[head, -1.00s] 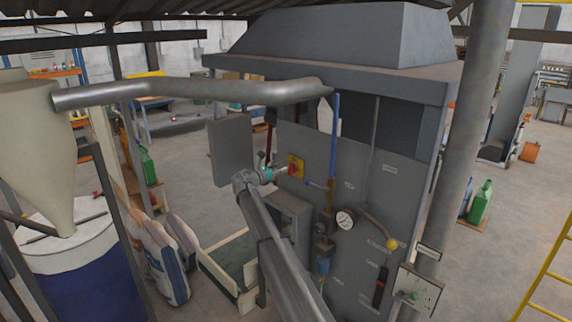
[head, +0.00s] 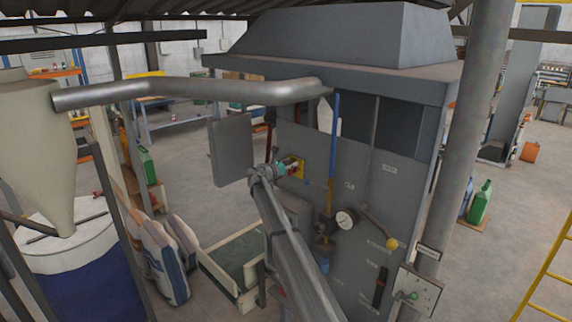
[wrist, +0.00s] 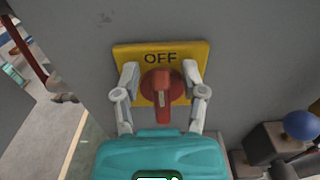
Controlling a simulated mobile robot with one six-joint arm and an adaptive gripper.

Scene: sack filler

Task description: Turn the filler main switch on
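The main switch is a red rotary knob (wrist: 162,88) on a yellow plate (wrist: 200,50) marked OFF, fixed to the grey panel. In the wrist view its grip stands upright, with a pale line on it, below the word OFF. My gripper (wrist: 160,77) is open, with one finger to the left and one to the right of the knob. Gaps show between the fingers and the knob's grip. The fingertips overlap the plate in the picture; contact cannot be told. In the head view my gripper (head: 287,167) partly covers the yellow plate (head: 301,170).
Right of the switch are a blue and yellow pipe (head: 333,150), a pressure gauge (head: 345,219) and a yellow-knobbed lever (head: 391,243). A blue ball knob (wrist: 300,125) sits low right in the wrist view.

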